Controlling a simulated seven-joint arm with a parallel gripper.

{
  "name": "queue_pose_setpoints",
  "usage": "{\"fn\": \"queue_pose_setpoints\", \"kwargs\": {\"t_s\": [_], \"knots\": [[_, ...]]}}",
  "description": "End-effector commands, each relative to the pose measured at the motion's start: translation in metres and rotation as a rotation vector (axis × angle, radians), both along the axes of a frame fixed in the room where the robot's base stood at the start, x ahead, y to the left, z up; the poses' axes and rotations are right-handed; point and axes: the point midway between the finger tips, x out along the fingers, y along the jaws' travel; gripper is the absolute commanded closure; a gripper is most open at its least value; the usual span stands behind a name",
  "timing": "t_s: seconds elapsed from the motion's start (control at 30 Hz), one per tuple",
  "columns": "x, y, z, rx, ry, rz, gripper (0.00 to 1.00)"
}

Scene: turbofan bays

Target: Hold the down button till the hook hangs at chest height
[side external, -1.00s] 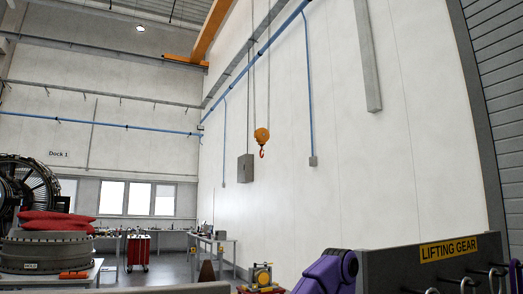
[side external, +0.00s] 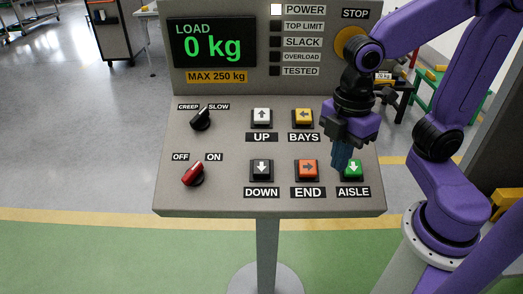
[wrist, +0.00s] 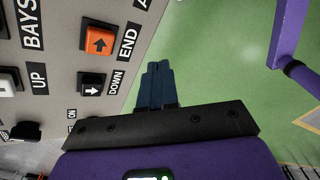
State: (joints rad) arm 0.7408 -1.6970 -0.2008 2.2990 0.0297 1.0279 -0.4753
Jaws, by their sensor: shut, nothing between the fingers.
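The grey control panel (side external: 230,150) stands on a post in the side external view. The black DOWN button (side external: 262,169), with a white down arrow, is at its lower middle. It also shows in the wrist view (wrist: 92,86), left of my fingers. My gripper (side external: 341,163) is shut and empty, fingers pointing down near the green AISLE button (side external: 354,169), partly covering it. It is to the right of the DOWN button and apart from it. Whether the fingertips touch the panel I cannot tell. The hook is in neither current view.
The END button (side external: 308,169) lies between DOWN and AISLE; UP (side external: 262,117) and BAYS (side external: 303,117) are above. The load display (side external: 213,42) reads 0 kg. The POWER lamp (side external: 276,9) is lit white. The red knob (side external: 193,174) points toward ON. The STOP control is partly behind my arm.

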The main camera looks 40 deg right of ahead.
Motion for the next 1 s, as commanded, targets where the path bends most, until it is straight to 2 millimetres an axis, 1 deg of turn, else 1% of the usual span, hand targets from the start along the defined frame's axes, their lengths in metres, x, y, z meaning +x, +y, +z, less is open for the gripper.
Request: {"fn": "queue_pose_setpoints", "kwargs": {"t_s": [0.03, 0.23, 0.4, 0.6, 0.7, 0.8, 1.0], "knots": [[0.012, 0.007, 0.005, 0.002, 0.002, 0.049, 1.00], [0.052, 0.026, 0.024, 0.016, 0.013, 0.276, 1.00], [0.088, 0.039, 0.039, 0.033, 0.018, 0.470, 1.00], [0.126, 0.050, 0.055, 0.057, 0.020, 0.694, 1.00], [0.142, 0.052, 0.061, 0.069, 0.018, 0.787, 1.00], [0.153, 0.054, 0.065, 0.079, 0.015, 0.860, 1.00], [0.164, 0.055, 0.070, 0.089, 0.012, 0.933, 1.00]]}}
